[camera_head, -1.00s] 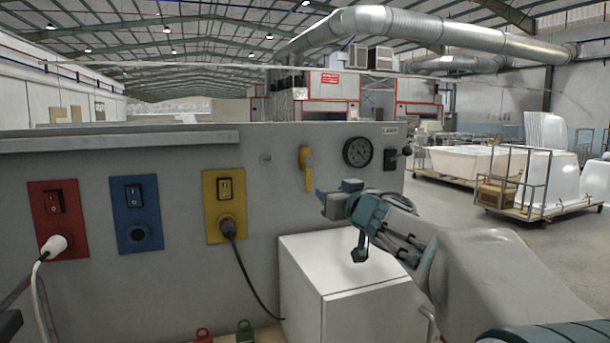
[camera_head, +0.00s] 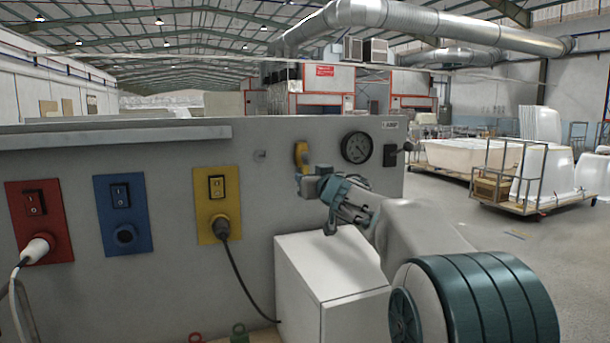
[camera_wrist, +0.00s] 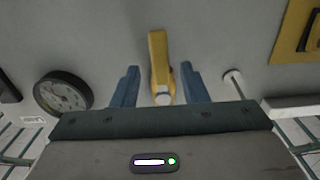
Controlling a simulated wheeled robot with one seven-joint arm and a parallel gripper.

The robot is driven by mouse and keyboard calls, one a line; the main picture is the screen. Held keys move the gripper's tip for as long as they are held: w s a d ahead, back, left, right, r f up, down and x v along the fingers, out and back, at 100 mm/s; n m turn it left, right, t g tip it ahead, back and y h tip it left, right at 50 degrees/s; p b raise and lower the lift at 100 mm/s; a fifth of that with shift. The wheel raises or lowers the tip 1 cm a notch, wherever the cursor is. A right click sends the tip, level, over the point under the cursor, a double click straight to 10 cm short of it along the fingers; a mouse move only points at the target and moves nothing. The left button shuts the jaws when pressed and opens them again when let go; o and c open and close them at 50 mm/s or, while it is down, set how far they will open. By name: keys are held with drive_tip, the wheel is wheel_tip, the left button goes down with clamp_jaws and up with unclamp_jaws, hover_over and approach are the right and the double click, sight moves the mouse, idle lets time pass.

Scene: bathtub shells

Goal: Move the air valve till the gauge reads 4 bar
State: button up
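The yellow air valve lever (camera_head: 301,155) is on the grey panel, left of the round gauge (camera_head: 356,147). In the wrist view the lever (camera_wrist: 158,58) lies between the two blue fingers of my gripper (camera_wrist: 157,88), with a gap on each side. My gripper (camera_head: 302,184) is open at the lever's lower part in the head view and hides that part. The gauge (camera_wrist: 63,93) also shows in the wrist view, with a dark rim and a pale needle. Its reading is too small to tell.
Red (camera_head: 40,222), blue (camera_head: 123,215) and yellow (camera_head: 218,205) switch plates are on the panel to the left; cables hang from the red and yellow ones. A white box (camera_head: 330,285) stands below my gripper. A small peg (camera_wrist: 233,80) sticks out beside the lever.

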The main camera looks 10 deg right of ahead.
drive_tip(key=shift+w+a, duration=0.2)
drive_tip(key=shift+w, duration=0.75)
drive_tip(key=shift+w+a, duration=0.2)
drive_tip(key=shift+w, duration=0.7)
clamp_jaws()
drive_tip(key=shift+d, duration=0.1)
